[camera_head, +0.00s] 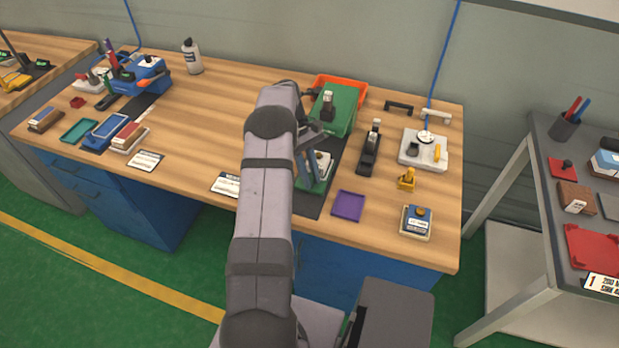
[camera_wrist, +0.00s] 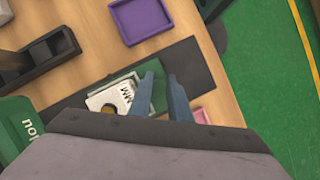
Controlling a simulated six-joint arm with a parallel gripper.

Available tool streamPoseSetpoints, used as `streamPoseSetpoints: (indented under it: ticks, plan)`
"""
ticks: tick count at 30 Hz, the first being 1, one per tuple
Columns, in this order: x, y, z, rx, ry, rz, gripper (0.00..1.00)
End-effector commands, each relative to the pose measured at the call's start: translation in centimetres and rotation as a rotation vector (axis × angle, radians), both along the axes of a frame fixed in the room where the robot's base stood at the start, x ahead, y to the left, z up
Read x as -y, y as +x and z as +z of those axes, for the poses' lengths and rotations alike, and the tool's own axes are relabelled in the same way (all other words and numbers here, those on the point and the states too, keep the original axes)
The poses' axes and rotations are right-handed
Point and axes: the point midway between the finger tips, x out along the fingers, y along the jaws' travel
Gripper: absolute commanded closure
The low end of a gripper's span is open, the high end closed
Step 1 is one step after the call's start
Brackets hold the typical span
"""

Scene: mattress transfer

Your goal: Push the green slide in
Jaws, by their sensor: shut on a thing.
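The green slide (camera_wrist: 98,86) sticks out of the green machine (camera_head: 340,108) over a dark mat, with a white lettered piece (camera_wrist: 108,98) lying on it. In the wrist view the machine's green body (camera_wrist: 18,135) shows at the lower left. My gripper (camera_wrist: 165,92) has its two blue-grey fingers at the slide's outer end, shut on its raised green end (camera_wrist: 151,72). In the head view my arm partly hides the slide (camera_head: 318,180) and my gripper (camera_head: 309,166).
A purple tray (camera_head: 348,205) lies to the right of the mat. A black tool (camera_head: 370,150) stands right of the machine, and an orange bin (camera_head: 355,86) is behind it. A white card (camera_head: 226,184) lies to the left. The table's front edge is close.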

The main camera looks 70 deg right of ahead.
Motion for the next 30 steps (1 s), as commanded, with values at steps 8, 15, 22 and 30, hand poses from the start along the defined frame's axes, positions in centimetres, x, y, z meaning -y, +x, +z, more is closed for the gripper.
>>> streamPoseSetpoints:
  ticks: [8, 15, 22, 30]
  plan:
    - [0.1, 0.1, 0.1, 0.003, -0.003, 0.000, 0.75]
    - [0.1, 0.1, 0.2, 0.002, -0.002, 0.000, 0.75]
    - [0.6, 0.9, 2.1, 0.004, -0.006, 0.001, 0.75]
    - [1.3, 2.0, 5.4, 0.003, -0.004, 0.001, 0.75]
